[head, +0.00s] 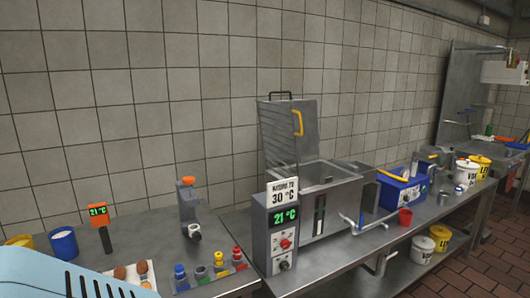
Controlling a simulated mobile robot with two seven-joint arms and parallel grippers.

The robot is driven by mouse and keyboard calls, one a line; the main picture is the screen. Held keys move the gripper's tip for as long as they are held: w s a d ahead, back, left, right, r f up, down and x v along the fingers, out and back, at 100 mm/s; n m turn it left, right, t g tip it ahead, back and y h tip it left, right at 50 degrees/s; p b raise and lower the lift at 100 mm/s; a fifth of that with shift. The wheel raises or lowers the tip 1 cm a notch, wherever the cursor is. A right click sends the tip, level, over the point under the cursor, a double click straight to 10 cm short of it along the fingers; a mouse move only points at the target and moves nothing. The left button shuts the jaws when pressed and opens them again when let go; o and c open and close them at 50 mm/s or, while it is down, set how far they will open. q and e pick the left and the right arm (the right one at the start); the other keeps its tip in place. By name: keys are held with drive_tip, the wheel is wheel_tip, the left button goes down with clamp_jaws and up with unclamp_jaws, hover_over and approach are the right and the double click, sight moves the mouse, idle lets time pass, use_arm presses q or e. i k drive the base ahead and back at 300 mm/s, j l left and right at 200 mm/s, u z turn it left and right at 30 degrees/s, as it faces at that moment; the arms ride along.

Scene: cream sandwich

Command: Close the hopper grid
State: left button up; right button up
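The hopper (345,178) is a grey metal box on the steel counter, in the middle of the head view. Its grid (282,138) is a grey panel that stands raised, nearly upright, at the left side of the hopper's opening. A yellow handle (298,122) is fixed on the grid's face. The hopper's top opening is uncovered. Neither of my grippers shows in the head view, and no gripper is seen touching the grid.
A control box (283,235) with a 30 °C sign and a 21 °C display stands at the hopper's front left. A blue box (402,192), a red cup (405,217) and several buckets lie to the right.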

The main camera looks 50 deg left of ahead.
sight(293, 112)
drive_tip(key=u, duration=1.4)
drive_tip(key=i+l, duration=0.45)
drive_tip(key=i+j+u, duration=0.05)
